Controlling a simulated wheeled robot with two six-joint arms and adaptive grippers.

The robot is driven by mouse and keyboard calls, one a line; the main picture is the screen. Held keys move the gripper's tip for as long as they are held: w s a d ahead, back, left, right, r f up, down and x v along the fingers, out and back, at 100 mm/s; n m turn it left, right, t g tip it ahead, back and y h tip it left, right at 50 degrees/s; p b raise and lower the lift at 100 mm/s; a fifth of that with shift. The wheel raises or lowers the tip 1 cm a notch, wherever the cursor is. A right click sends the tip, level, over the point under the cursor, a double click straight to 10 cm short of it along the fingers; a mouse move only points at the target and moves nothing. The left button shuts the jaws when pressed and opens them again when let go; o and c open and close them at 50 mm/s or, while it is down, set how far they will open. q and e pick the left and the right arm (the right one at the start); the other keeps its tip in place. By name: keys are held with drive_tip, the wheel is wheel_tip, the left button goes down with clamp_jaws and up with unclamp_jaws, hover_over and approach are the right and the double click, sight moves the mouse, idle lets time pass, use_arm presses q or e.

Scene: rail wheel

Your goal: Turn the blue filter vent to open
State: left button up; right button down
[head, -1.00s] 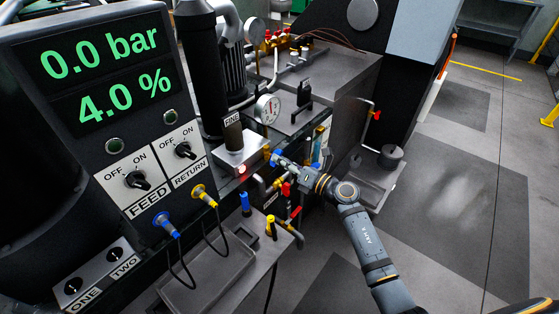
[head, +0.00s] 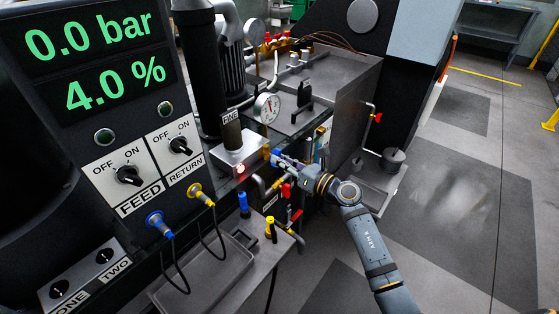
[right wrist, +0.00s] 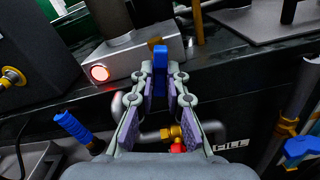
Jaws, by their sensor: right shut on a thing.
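The blue filter vent (right wrist: 159,56) shows as a small upright blue handle at the front of the metal block marked FINE. My right gripper (right wrist: 160,75) has its fingertips on both sides of the blue handle and is shut on it. In the head view my right gripper (head: 276,158) reaches in from the lower right to the block's right corner, and its fingers mostly cover the vent (head: 275,153). My left gripper is not in view.
The metal block (head: 240,152) has a lit red lamp (right wrist: 100,72). Below the gripper are pipes and a red valve handle (head: 286,191). Open floor lies at the right.

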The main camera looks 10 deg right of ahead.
drive_tip(key=n+b, duration=0.3)
drive_tip(key=shift+f+n, duration=0.2)
drive_tip(key=shift+n, duration=0.1)
drive_tip(key=c, duration=1.2)
unclamp_jaws()
drive_tip(key=shift+r, duration=0.2)
drive_tip(key=shift+v, duration=3.55)
